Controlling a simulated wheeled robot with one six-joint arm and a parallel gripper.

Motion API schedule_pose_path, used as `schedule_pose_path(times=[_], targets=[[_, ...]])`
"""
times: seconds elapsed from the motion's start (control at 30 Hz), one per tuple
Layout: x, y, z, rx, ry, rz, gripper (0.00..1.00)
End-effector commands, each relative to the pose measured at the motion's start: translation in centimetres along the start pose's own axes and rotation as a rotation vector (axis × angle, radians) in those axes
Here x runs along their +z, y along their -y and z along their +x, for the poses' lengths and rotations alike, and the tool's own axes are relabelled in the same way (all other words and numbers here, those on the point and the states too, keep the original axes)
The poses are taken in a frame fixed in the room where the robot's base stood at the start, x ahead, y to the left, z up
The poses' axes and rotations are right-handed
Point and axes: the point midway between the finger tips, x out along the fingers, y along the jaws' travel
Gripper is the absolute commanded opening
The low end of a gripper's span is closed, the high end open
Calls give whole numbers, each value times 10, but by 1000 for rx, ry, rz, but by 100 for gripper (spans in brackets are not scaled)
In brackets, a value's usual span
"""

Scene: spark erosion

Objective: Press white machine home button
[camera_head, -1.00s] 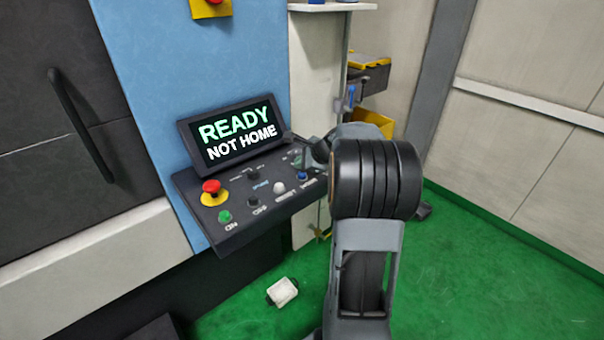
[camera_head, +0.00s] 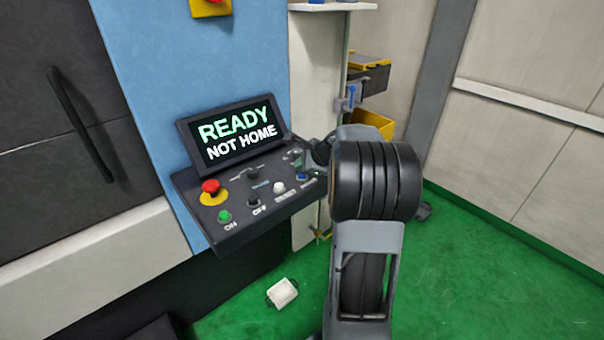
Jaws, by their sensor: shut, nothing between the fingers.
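The control panel (camera_head: 240,232) juts from the blue machine front below a tilted screen (camera_head: 234,133) that reads "READY NOT HOME". Along its front edge sit a green ON button (camera_head: 224,216), a black OFF button (camera_head: 253,202), a white button (camera_head: 279,187) and a blue button (camera_head: 301,177) at the right end. My gripper (camera_head: 299,167) is shut and empty, small and partly hidden, over the panel's right end close to the blue button. I cannot tell whether it touches the button. My arm hides the panel's right edge.
A red emergency stop (camera_head: 210,187) on a yellow base stands at the panel's left. A black knob (camera_head: 252,172) sits behind the buttons. A small white box (camera_head: 282,292) lies on the green floor. Yellow bins (camera_head: 372,124) stand behind my arm.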

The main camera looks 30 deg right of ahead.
Motion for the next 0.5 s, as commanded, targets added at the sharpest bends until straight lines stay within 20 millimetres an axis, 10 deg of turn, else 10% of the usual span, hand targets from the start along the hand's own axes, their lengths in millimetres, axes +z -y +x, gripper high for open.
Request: schedule_pose_path(times=[0.5], targets=[[-3, -3, 5, 0, 0, 0, 0]])
